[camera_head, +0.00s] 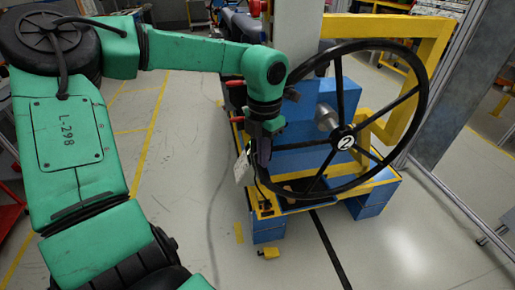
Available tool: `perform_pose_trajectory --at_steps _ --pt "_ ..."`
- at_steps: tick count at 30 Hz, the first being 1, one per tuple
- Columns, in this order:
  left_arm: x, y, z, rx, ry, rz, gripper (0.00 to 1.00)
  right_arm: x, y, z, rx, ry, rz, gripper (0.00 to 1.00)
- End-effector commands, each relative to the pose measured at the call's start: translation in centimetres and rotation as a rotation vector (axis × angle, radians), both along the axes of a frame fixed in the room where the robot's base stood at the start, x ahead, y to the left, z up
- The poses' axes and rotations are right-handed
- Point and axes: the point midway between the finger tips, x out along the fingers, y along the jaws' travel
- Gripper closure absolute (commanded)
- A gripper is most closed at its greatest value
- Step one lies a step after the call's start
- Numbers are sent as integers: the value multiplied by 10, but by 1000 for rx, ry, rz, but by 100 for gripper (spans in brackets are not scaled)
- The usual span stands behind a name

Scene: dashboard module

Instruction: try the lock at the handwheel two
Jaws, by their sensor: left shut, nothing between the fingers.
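The handwheel (342,138) is a large black wheel with spokes and a white number 2 on its hub. It stands upright and tilted to the view, on a blue and yellow stand. My left gripper (263,158) points down in front of the wheel's left side and is shut, with nothing seen in it. It overlaps the left rim in the picture; I cannot tell if they touch. A white tag (242,167) hangs just left of the gripper. The lock cannot be made out clearly; my gripper and wrist hide part of that area. My right gripper is out of view.
A yellow frame (433,70) rises behind the wheel. A low tray sits on the stand (268,232) below the wheel. A small yellow block (268,253) lies at its foot. A grey post stands at right. The floor left of the stand is open.

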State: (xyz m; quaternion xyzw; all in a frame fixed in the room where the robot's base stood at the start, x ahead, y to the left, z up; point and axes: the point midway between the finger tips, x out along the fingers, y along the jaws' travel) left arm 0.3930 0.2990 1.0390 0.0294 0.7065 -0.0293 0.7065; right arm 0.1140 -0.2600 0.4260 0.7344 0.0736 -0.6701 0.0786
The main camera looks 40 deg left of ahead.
Motion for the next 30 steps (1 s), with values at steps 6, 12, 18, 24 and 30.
perform_pose_trajectory --at_steps 6,12,18,24,30 --pt "0 0 -6 0 0 0 100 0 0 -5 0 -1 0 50" --pt "0 0 -10 0 0 0 100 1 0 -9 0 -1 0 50" --pt "0 0 -14 0 0 0 100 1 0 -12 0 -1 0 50" --pt "0 0 -18 0 0 0 100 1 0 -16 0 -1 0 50" --pt "-1 0 -18 -1 3 0 100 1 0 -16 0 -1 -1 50"
